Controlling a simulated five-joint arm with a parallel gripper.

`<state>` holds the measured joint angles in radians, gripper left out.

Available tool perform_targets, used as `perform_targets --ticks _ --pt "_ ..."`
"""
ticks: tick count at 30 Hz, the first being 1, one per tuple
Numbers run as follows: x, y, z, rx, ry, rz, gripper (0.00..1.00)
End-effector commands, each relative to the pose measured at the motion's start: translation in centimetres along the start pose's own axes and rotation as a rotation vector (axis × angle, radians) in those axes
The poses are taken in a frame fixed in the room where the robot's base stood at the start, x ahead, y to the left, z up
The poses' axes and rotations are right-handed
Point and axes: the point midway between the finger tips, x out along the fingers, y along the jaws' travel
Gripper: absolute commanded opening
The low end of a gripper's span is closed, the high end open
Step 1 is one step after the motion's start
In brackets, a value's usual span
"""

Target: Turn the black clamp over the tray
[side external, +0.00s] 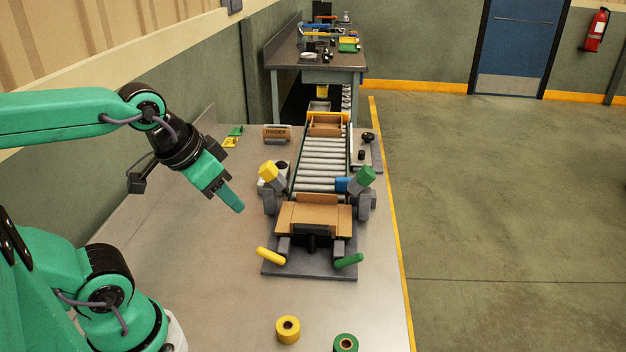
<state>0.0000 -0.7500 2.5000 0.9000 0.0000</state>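A tan cardboard tray (313,219) sits open at the near end of the roller track. A black piece (312,243), which may be the black clamp, is at the middle of the tray's front edge, above a dark grey base plate (310,271). Its exact pose is too small to tell. My gripper (236,205) is in the air to the left of the tray, pointing down and right, apart from it. Its green fingers overlap from this side, so their gap is hidden. Nothing shows held in it.
A yellow-handled lever (270,256) and a green-handled one (348,261) flank the front. Grey blocks with a yellow top (268,172) and a green top (365,175) flank the rollers (323,160). Yellow (288,329) and green (345,343) rolls stand nearer.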

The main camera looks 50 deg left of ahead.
Motion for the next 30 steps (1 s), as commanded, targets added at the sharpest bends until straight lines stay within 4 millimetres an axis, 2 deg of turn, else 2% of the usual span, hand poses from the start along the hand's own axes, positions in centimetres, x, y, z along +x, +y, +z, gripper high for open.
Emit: perform_targets --ticks 8,13,20,30 --pt "0.1 0.0 -0.2 0.008 -0.005 0.0 0.38" --pt "0.4 -0.1 -1.1 0.047 -0.033 0.0 0.38" --pt "1.7 -0.2 -3.6 0.159 -0.106 0.006 0.38" --pt "5.3 -0.4 -7.7 0.361 -0.231 0.039 0.38"
